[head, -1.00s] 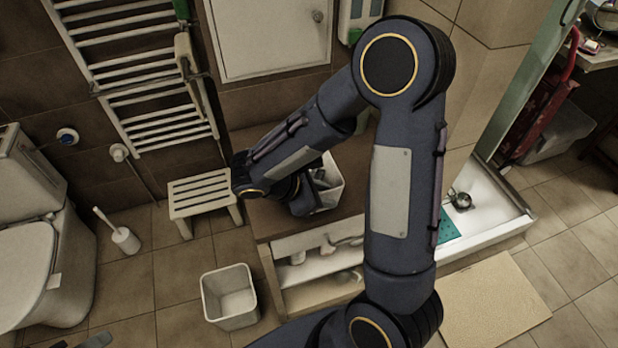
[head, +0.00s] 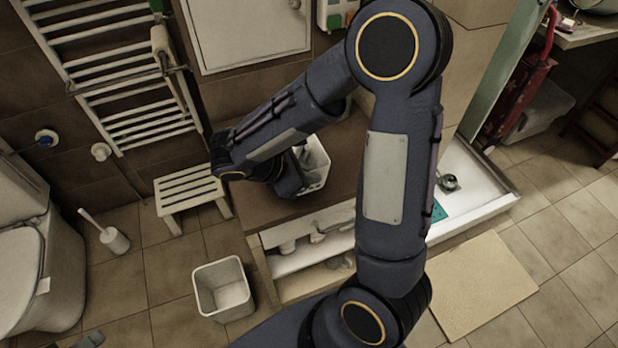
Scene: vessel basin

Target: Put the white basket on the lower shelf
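The white basket (head: 316,168) stands on the brown top of a low bench (head: 338,188), partly hidden behind my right arm. Something pale shows inside it. My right arm reaches over the bench from the lower right. My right gripper (head: 297,181) is at the left side of the basket, mostly hidden by my own wrist. I cannot see its fingers or whether they touch the basket. The lower shelf (head: 298,290) is under the bench top, open at the front, with pale items on the shelving. My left gripper is not in view.
A white bin (head: 222,292) stands on the floor left of the bench. A slatted stool (head: 190,190), toilet brush (head: 113,240) and toilet (head: 45,265) are further left. A shower tray (head: 470,205) and beige mat (head: 478,285) lie right. Tiled floor before the stool is free.

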